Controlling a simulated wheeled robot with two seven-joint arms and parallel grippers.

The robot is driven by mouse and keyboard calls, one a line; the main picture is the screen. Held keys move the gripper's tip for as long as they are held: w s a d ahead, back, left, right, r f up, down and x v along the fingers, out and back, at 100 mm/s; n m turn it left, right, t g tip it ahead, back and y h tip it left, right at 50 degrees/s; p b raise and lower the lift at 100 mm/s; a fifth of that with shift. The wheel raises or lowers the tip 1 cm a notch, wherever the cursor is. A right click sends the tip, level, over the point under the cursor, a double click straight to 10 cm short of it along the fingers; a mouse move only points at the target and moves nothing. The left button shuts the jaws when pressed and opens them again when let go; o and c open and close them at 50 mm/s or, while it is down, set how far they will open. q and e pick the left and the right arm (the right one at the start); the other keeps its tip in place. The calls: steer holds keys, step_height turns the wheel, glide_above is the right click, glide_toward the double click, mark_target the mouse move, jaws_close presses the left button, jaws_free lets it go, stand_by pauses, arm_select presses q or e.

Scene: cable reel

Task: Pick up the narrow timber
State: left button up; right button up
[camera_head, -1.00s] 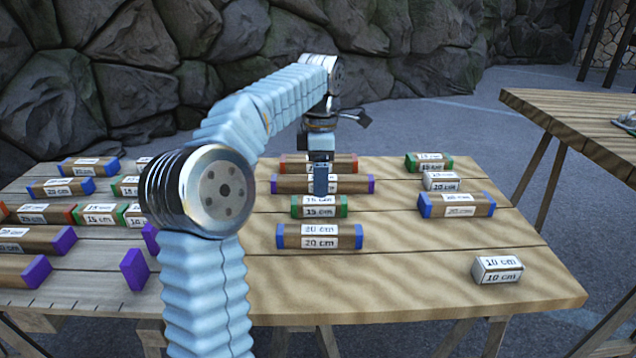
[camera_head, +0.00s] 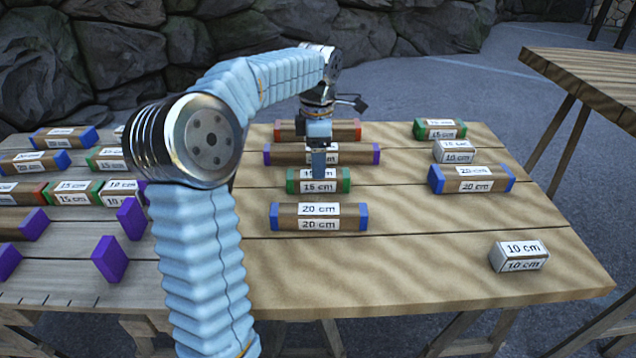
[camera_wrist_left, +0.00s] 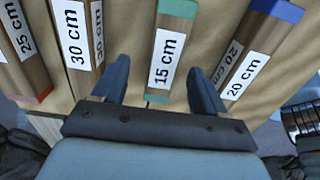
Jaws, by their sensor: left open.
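Several labelled timbers lie on the wooden table; which one is meant by narrow is not clear. My left gripper (camera_head: 318,172) is open and points down at the green-ended 15 cm timber (camera_head: 296,187) in the head view. In the left wrist view, this timber (camera_wrist_left: 178,27) runs between the two open fingers (camera_wrist_left: 158,88), with a gap on each side. The purple-ended 30 cm timber (camera_head: 285,154) and the blue-ended 20 cm timber (camera_head: 287,217) lie on either side of it. My left gripper hides part of the green-ended timber in the head view.
A red-ended timber (camera_head: 347,130) lies farther back. White-ended 10 cm blocks (camera_head: 519,256), a blue-ended timber (camera_head: 471,179) and a green-ended one (camera_head: 440,128) lie to the right. More timbers crowd the left side. The front right tabletop (camera_head: 420,270) is mostly bare. Another table (camera_head: 590,75) stands at right.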

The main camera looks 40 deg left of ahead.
mark_target(318, 181)
arm_select(q)
steer(key=f, duration=0.5)
steer(key=shift+s+d+b, duration=0.15)
steer(key=shift+s+b, duration=0.05)
steer(key=shift+b, duration=0.15)
steer(key=c, duration=1.1)
steer(key=shift+r, duration=0.1)
steer(key=shift+r, duration=0.1)
